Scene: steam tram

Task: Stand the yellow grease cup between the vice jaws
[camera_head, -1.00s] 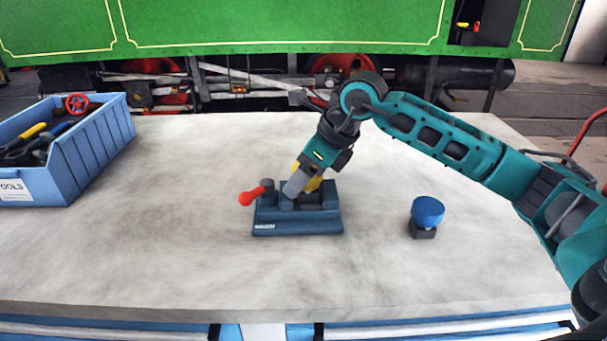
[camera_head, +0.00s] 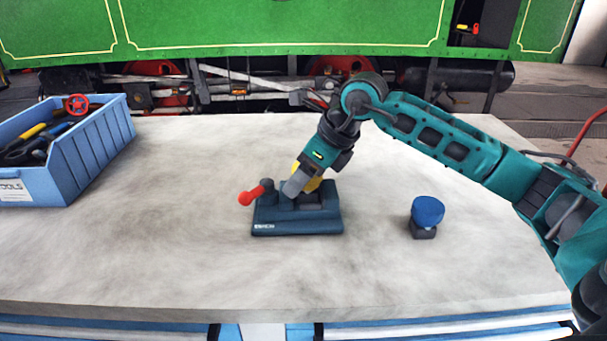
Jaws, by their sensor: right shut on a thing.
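The vice (camera_head: 297,222) is dark blue with a red-knobbed handle (camera_head: 251,194) at its left, and stands in the middle of the bench. The yellow grease cup (camera_head: 313,180) shows only in part, just behind my right gripper's fingers at the vice's top. My right gripper (camera_head: 294,187) points down over the vice and is shut on the yellow grease cup. The finger hides most of the cup and its lower end, so I cannot tell whether it touches the vice. My left gripper is out of view.
A blue-topped cup (camera_head: 428,211) on a dark base stands to the right of the vice. A blue tool crate (camera_head: 92,156) holding tools and a red handwheel (camera_head: 77,104) stands at the left. The bench (camera_head: 180,250) is otherwise clear. A green tram stands behind it.

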